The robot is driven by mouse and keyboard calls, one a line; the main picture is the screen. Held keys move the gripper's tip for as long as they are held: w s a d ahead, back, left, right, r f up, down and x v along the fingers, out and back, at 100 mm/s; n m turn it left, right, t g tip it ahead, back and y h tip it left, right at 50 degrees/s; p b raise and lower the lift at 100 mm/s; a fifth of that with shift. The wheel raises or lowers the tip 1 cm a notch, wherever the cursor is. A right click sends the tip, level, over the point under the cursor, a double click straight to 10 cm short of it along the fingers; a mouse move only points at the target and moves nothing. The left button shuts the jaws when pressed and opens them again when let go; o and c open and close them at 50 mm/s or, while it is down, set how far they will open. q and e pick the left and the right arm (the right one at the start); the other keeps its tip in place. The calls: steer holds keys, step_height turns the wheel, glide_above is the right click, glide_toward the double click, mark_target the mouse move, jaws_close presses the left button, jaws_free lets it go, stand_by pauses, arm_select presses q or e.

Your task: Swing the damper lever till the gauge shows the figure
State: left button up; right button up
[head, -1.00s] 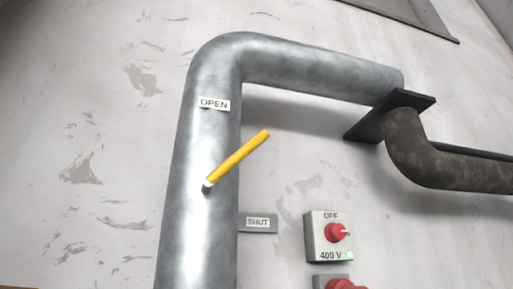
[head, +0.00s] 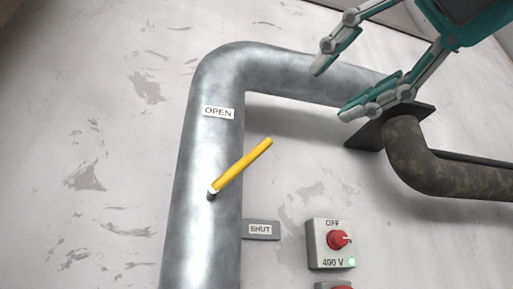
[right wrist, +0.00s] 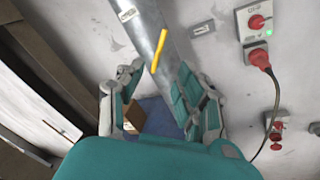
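The yellow damper lever (head: 243,166) sits on a pivot on the upright silver pipe and slants up to the right, between the OPEN label (head: 219,112) and the SHUT label (head: 261,230). The lever also shows in the right wrist view (right wrist: 159,52). My right gripper (head: 330,92) is at the upper right of the head view, open and empty, apart from the lever. In the right wrist view its fingers (right wrist: 150,104) are spread, with the lever beyond them. My left gripper is not in view. No gauge can be made out.
A grey switch box (head: 329,243) with a red knob, marked OFF and 400 V, is on the wall right of the pipe. A dark rusty pipe (head: 440,168) leaves a black flange at the right. A red plug with a cable (right wrist: 258,58) hangs below the switch box.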

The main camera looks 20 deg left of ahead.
mark_target(261, 149)
steer(key=p+x, duration=0.6)
steer(key=x, duration=1)
steer(key=shift+w+d+r+p, duration=0.15)
steer(key=shift+w+p, duration=0.1)
steer(key=shift+p, duration=0.15)
steer(key=shift+w+a, duration=0.4)
steer(key=shift+a, duration=0.15)
jaws_close()
